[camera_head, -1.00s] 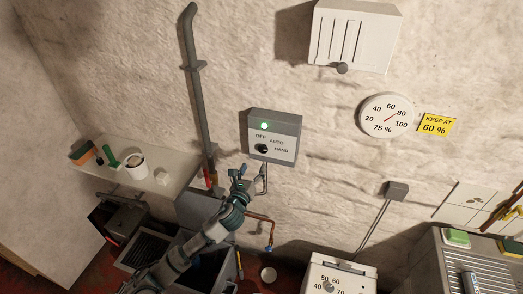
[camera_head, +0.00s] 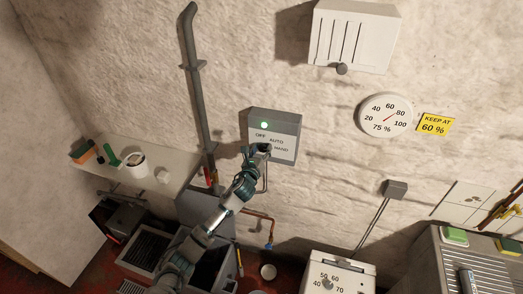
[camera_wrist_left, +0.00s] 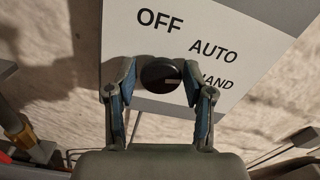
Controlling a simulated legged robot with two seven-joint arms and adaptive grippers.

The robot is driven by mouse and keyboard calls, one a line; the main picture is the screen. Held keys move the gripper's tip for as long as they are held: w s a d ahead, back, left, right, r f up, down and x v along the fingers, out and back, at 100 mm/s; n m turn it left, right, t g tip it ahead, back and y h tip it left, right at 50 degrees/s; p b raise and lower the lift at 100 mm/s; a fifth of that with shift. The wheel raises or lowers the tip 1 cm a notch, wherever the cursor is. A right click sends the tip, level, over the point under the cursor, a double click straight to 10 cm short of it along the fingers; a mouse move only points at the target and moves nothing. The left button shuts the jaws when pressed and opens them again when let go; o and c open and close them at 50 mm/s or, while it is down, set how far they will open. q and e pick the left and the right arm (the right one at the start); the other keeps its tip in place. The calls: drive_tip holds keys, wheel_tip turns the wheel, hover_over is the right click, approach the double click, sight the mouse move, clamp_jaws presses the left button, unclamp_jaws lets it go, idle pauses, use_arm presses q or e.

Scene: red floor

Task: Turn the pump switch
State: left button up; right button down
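The pump switch box (camera_head: 284,122) is a grey wall box with a white front marked OFF, AUTO and HAND and a lit green lamp (camera_head: 264,125). In the left wrist view its round black knob (camera_wrist_left: 160,75) has a pale mark pointing right, toward HAND. My left gripper (camera_head: 258,150) is at the knob and hides most of it in the head view. In the left wrist view my left gripper (camera_wrist_left: 160,80) is open, one finger on each side of the knob, with small gaps showing. Contact cannot be told. My right gripper is out of view.
A grey vertical pipe (camera_head: 197,90) runs down the wall left of the box. A shelf (camera_head: 170,186) with a white mug (camera_head: 134,163) is lower left. A round gauge (camera_head: 387,115), a yellow KEEP AT 60 % sign (camera_head: 436,123) and a white dial unit (camera_head: 342,268) are to the right.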

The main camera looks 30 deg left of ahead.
use_arm(q)
drive_tip(key=c, duration=0.6)
drive_tip(key=shift+n, duration=0.3)
drive_tip(key=shift+n+p, duration=0.6)
drive_tip(key=shift+n, duration=0.6)
drive_tip(key=shift+a+n+p, duration=0.1)
drive_tip(key=shift+n+p, duration=0.2)
drive_tip(key=shift+n, duration=1.1)
drive_tip(key=shift+f, duration=0.1)
drive_tip(key=o, duration=1.1)
drive_tip(key=shift+a, duration=0.1)
drive_tip(key=shift+o, duration=0.2)
drive_tip(key=shift+s, duration=0.1)
